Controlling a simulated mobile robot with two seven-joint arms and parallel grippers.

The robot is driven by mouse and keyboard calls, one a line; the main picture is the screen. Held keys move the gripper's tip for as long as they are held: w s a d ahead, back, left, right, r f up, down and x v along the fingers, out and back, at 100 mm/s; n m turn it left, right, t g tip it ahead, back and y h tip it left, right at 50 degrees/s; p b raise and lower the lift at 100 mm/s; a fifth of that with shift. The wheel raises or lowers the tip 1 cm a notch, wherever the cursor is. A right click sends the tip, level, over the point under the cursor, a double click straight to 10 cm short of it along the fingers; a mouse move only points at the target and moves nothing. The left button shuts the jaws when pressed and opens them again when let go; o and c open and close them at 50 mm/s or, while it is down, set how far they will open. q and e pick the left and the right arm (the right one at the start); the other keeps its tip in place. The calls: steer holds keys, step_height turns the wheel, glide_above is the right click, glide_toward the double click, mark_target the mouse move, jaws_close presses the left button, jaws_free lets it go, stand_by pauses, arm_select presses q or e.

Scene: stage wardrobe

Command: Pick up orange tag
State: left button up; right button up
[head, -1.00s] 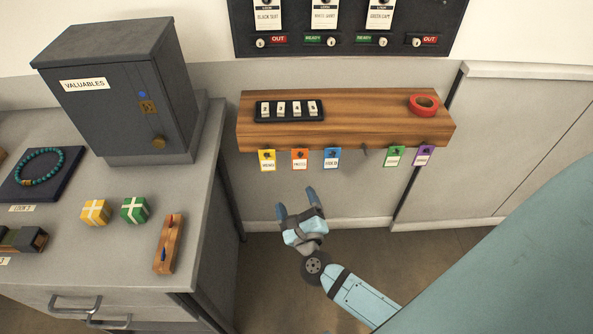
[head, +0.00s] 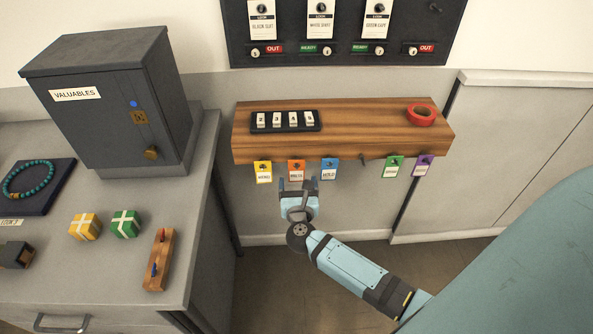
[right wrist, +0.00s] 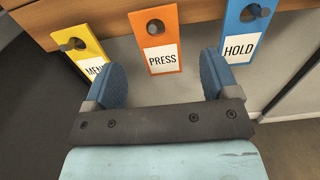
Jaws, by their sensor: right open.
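The orange tag (head: 296,170) hangs from a peg on the front of the wooden shelf, between the yellow tag (head: 263,172) and the blue tag (head: 329,169). In the right wrist view the orange tag (right wrist: 157,42) reads PRESS and lies ahead of the gap between my fingers. My right gripper (head: 298,184) is open and empty, just below the orange tag. In the right wrist view its two blue fingers (right wrist: 162,77) stand apart, with the tag's lower edge near the level of the fingertips. My left gripper is not in view.
The wooden shelf (head: 345,138) holds a black number block (head: 286,121) and a red tape roll (head: 421,115). A green tag (head: 393,167) and a purple tag (head: 423,165) hang further right. A grey counter with a valuables safe (head: 115,110) stands left.

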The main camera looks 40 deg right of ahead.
mark_target(296, 173)
steer(key=x, duration=0.4)
steer(key=shift+w+r, duration=0.1)
steer(key=c, duration=1)
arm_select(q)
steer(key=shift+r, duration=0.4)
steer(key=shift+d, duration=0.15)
arm_select(e)
steer(key=shift+a+r, duration=0.1)
steer(key=shift+r, duration=0.05)
